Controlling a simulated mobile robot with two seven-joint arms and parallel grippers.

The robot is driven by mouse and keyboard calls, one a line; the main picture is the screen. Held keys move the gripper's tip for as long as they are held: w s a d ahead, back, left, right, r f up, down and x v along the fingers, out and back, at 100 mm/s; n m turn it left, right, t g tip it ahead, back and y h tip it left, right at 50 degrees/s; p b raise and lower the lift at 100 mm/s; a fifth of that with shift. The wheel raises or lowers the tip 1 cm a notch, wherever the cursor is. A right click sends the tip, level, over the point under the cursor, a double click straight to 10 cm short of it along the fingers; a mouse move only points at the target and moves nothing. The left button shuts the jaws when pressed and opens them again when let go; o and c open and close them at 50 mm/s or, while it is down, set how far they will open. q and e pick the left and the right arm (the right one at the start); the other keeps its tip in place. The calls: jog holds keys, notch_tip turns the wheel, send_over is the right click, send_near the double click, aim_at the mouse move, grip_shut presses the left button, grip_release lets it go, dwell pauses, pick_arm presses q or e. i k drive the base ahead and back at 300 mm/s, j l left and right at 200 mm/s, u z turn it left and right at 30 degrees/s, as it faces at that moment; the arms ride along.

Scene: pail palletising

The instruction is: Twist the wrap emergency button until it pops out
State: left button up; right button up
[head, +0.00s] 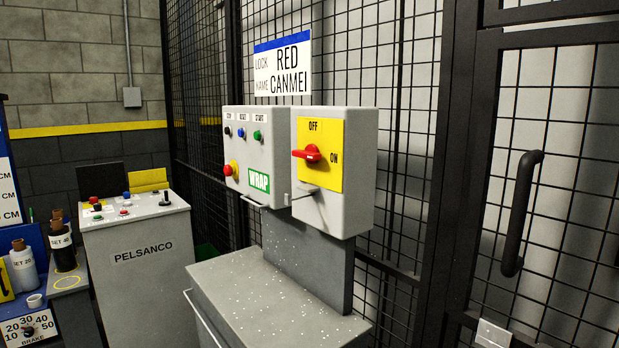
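The WRAP control box (270,148) is a grey box on a post in the middle of the head view. Black, blue and green buttons sit in a row above. Neither of my grippers shows in the view.
A red rotary switch (312,154) on a yellow plate marked OFF and ON sits right of the WRAP face. A grey cabinet (270,285) stands below. A PELSANCO console (140,250) stands left. Black mesh fence and a handled door (520,215) are behind and right.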

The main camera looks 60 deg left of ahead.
aim_at(227, 169)
jog(key=u, duration=2.25)
jog(key=i+j, duration=0.25)
jog(key=i+j+z, duration=0.1)
jog(key=j, duration=0.35)
jog(key=i+j, duration=0.3)
jog(key=i+j+z, duration=0.1)
jog(key=i+j, duration=0.15)
jog(key=j, duration=0.15)
jog(key=i+j, duration=0.2)
jog(key=j, duration=0.2)
jog(key=i+j+z, duration=0.1)
jog(key=j, duration=0.25)
jog(key=i+j, duration=0.25)
jog(key=j, duration=0.15)
jog(key=i+z, duration=0.05)
